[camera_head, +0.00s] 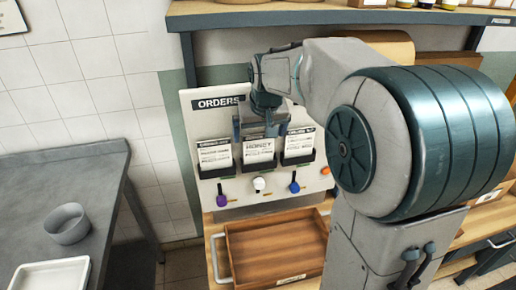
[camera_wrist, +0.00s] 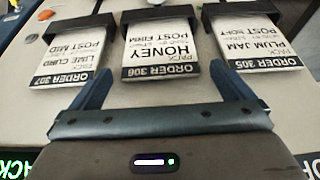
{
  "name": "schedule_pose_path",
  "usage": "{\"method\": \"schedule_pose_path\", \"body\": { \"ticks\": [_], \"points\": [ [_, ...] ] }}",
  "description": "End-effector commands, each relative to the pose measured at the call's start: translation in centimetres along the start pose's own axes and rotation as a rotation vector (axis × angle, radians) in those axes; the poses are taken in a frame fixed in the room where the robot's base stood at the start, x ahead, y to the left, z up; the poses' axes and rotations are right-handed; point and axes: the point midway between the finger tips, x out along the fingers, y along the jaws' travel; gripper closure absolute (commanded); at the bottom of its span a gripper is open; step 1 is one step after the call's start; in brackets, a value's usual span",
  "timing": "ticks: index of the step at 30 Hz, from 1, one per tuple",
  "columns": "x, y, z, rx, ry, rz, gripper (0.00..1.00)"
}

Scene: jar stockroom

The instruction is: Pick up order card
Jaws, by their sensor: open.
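Three white order cards with black bands stand in dark holders on the ORDERS board (camera_head: 324,178). The middle card, Order 306 Honey (camera_wrist: 160,45), also shows in the head view (camera_head: 259,152). Order 307 Lime Curd (camera_wrist: 72,60) is left of it in the wrist view, and Order 305 Plum Jam (camera_wrist: 252,52) is right of it. The wrist view shows the cards upside down. My gripper (camera_wrist: 163,68) is open, with one finger on each side of the Honey card's banded end. It is at the board in the head view (camera_head: 260,132). I cannot tell whether the fingers touch the card.
Purple, white, blue and orange knobs line the board below the holders. A wooden tray (camera_head: 232,271) lies below the board. A grey table (camera_head: 104,170) at left bears a grey bowl (camera_head: 66,224) and a white tray (camera_head: 84,262). A shelf (camera_head: 220,19) runs above.

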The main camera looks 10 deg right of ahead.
Motion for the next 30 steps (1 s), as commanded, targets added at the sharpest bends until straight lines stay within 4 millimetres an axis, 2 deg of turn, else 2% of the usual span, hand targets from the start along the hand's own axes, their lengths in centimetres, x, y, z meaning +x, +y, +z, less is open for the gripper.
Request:
{"method": "schedule_pose_path", "body": {
  "ticks": [8, 9, 12, 15, 24, 30],
  "points": [
    [0.6, 0.0, 0.0, 0.000, 0.000, 0.000, 0.00],
    [0.6, 0.0, 0.0, 0.000, 0.000, 0.000, 0.03],
    [0.6, 0.0, 0.0, 0.000, 0.000, 0.000, 0.31],
    [0.6, 0.0, 0.0, 0.000, 0.000, 0.000, 0.53],
    [0.4, 0.0, 0.0, 0.000, 0.000, 0.000, 0.53],
    [-0.8, 0.0, -0.6, 0.000, 0.001, 0.000, 0.53]
  ]
}}
